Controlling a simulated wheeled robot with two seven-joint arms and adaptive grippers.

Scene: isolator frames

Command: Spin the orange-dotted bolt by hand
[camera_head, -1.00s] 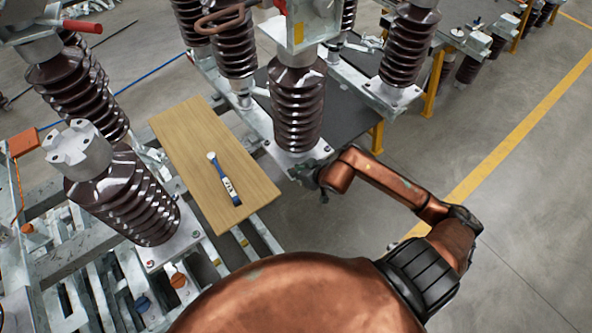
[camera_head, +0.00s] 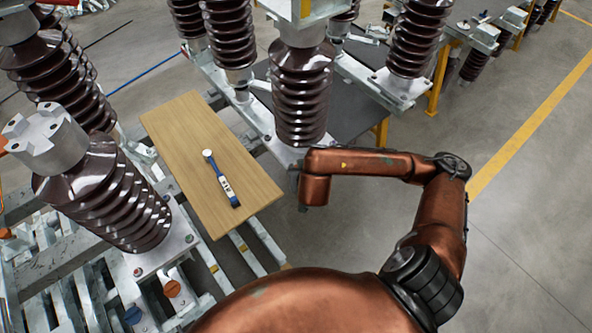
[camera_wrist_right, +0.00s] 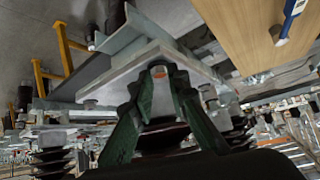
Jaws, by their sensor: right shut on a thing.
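The orange-dotted bolt (camera_wrist_right: 159,72) shows in the right wrist view at the near corner of a grey metal base plate (camera_wrist_right: 125,75). My right gripper (camera_wrist_right: 158,80) has its green fingers shut on this bolt, one finger on each side. My left gripper is in neither view.
A wooden board (camera_head: 245,185) with a blue-and-white tool (camera_head: 221,180) lies left of my arm. Brown ribbed insulators (camera_head: 302,95) stand around it. An orange bolt (camera_head: 172,289) and a blue bolt (camera_head: 133,314) sit at lower left. Floor at right is clear.

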